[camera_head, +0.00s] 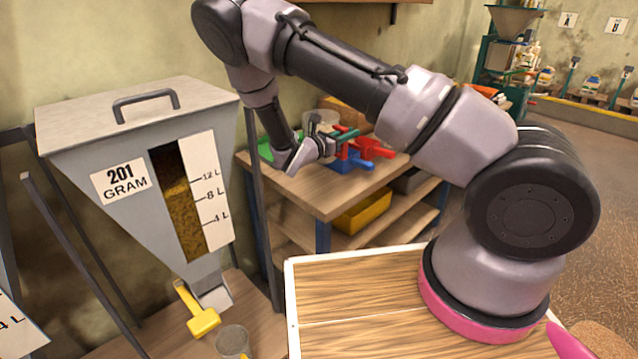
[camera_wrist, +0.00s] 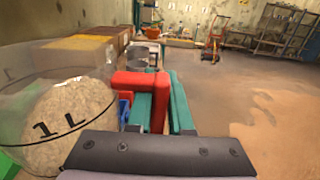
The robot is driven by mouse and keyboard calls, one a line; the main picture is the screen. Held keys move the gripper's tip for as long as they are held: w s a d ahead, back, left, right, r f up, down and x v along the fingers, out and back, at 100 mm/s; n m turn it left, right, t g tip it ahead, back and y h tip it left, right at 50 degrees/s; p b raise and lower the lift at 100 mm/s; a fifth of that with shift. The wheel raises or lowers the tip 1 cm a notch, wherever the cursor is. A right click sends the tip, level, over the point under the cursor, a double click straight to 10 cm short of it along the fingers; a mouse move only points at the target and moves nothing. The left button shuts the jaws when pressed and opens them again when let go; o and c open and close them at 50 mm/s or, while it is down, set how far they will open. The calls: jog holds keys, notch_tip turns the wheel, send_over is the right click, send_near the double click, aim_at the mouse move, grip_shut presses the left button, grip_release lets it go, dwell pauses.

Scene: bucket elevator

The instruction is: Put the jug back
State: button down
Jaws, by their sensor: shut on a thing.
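A clear jug (camera_wrist: 62,105) marked 1 L, with pale grainy contents, is at the left of the wrist view. Its red handle (camera_wrist: 140,82) runs between the teal fingers of my gripper (camera_wrist: 160,105), which is shut on it. In the head view my gripper (camera_head: 347,134) is over the workbench (camera_head: 315,196). The clear jug (camera_head: 320,117) shows partly behind it there. The jug looks upright; whether its base touches the bench is hidden.
Green (camera_head: 266,150), blue (camera_head: 352,162) and red (camera_head: 374,148) items lie on the bench near my gripper. A yellow bin (camera_head: 362,211) sits on the shelf below. A grey hopper (camera_head: 130,150) labelled 201 GRAM stands at left. Open floor (camera_head: 590,170) lies at right.

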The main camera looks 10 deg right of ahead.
dwell(0.3)
notch_tip(320, 180, down, 10)
jog(key=shift+r, duration=0.25)
jog(key=c, duration=0.8)
grip_release()
jog(key=shift+f, duration=0.1)
